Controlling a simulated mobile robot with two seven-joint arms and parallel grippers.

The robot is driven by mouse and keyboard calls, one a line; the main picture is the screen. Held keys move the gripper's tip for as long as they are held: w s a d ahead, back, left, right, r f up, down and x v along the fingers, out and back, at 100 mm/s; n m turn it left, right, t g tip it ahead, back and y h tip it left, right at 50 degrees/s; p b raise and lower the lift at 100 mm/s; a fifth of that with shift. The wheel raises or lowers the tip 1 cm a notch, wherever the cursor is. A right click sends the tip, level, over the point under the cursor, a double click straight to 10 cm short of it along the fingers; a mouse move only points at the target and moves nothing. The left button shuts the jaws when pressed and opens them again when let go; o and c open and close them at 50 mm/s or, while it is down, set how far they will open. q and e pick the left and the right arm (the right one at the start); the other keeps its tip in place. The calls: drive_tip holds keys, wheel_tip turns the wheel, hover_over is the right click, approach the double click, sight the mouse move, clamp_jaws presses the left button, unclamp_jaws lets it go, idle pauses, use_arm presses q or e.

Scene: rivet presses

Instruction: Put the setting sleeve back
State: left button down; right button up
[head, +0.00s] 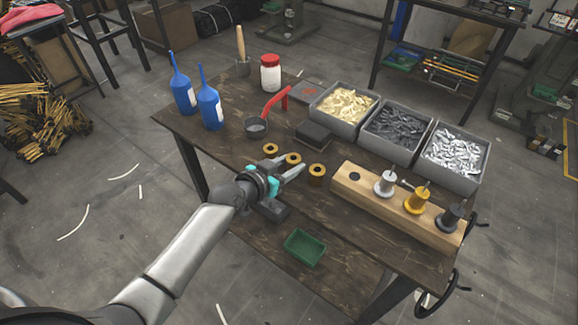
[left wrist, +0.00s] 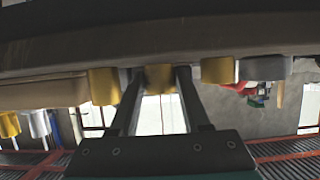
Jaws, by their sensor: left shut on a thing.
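Three short brass-coloured sleeves with dark bores stand in a row at mid-table: the left one (head: 270,149), the middle one (head: 293,158) and the right one (head: 317,172). My left gripper (head: 293,169) reaches in from the left at the middle sleeve. In the left wrist view its two dark fingers are shut on the middle sleeve (left wrist: 160,77), with another brass sleeve apart on each side. I cannot tell if the held sleeve is lifted. A wooden block (head: 380,208) at right has one empty hole and three pinned pieces: silver, yellow and dark. My right gripper is not in view.
Grey bins (head: 343,124) of brass, dark and silver parts line the back right.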

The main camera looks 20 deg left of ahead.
use_arm(q)
drive_tip(key=shift+c, duration=1.8)
unclamp_jaws()
drive_tip(key=shift+f, duration=0.15)
drive_tip(key=shift+r, duration=0.2)
drive_tip(key=p+v, duration=0.3)
drive_tip(key=v, duration=0.9)
